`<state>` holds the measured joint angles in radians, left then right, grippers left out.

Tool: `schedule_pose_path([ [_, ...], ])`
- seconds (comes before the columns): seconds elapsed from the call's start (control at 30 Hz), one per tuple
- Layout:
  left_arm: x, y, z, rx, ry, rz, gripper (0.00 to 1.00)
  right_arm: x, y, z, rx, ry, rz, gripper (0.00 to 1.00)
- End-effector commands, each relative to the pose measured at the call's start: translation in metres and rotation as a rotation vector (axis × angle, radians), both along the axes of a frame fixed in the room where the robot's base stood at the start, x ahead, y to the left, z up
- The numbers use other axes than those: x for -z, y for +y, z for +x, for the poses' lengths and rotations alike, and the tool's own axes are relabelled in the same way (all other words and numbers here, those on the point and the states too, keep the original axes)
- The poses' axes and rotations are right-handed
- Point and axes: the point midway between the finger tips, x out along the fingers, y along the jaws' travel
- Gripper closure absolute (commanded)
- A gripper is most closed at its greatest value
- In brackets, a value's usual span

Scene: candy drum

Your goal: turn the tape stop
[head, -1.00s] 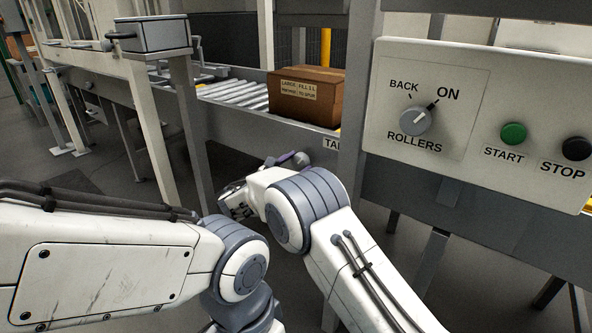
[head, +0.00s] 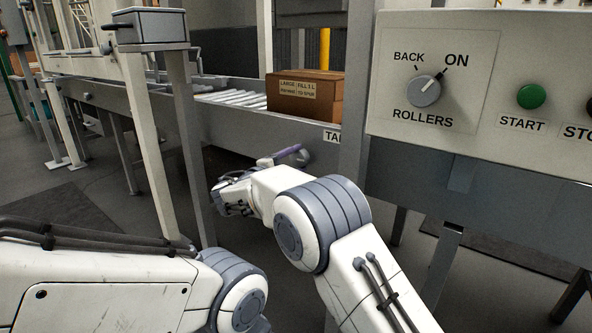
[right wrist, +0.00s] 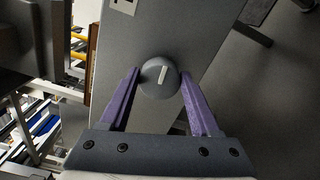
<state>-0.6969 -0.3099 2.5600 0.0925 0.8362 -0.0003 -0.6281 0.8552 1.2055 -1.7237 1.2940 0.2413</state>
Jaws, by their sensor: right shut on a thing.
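The tape stop is a round grey knob (right wrist: 158,77) with a white pointer line, on a grey metal face in the right wrist view. Its pointer is nearly upright in that picture, leaning slightly right. My right gripper (right wrist: 160,82) has its purple fingers on either side of the knob and is shut on it. In the head view the right gripper (head: 296,154) is at the conveyor's side rail, below a partly hidden label starting "TA" (head: 332,136); my own arm covers part of it. My left arm shows at lower left, but its gripper is out of view.
A brown carton (head: 305,97) sits on the roller conveyor (head: 232,97) above the rail. A control panel (head: 480,45) at right has a ROLLERS knob (head: 424,91) pointing to ON, and a green START button (head: 531,96). A grey post (head: 185,150) stands left of my right wrist.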

Motion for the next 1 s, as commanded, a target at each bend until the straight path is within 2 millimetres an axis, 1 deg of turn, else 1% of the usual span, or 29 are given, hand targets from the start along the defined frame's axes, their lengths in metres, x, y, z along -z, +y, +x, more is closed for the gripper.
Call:
schedule_pose_path([
  [0.03,0.0059,0.0000,0.0000,0.000,0.000,0.000,0.50,0.0030,-0.0002,-0.0003,0.001,-0.011,0.017,0.92],
  [0.2,0.0111,0.0000,0.0000,0.000,0.000,0.000,0.50,0.0022,-0.0003,-0.0003,0.001,-0.039,0.057,0.92],
  [0.73,0.0125,0.0000,0.0001,0.000,0.000,0.000,0.50,0.0010,-0.0005,-0.0003,0.003,-0.052,0.076,0.92],
  [0.77,0.0125,0.0000,0.0001,0.000,0.000,0.000,0.50,0.0011,-0.0006,-0.0003,0.003,-0.052,0.076,0.33],
  [0.8,0.0125,0.0000,0.0001,0.000,0.000,0.000,0.50,0.0011,-0.0006,-0.0003,0.003,-0.052,0.075,0.17],
  [0.83,0.0125,0.0000,0.0001,0.000,0.000,0.000,0.50,0.0011,-0.0006,-0.0003,0.003,-0.052,0.075,0.06],
  [1.0,0.0125,0.0000,0.0001,0.000,0.000,0.000,0.50,0.0009,-0.0004,-0.0002,0.001,-0.051,0.074,0.06],
])
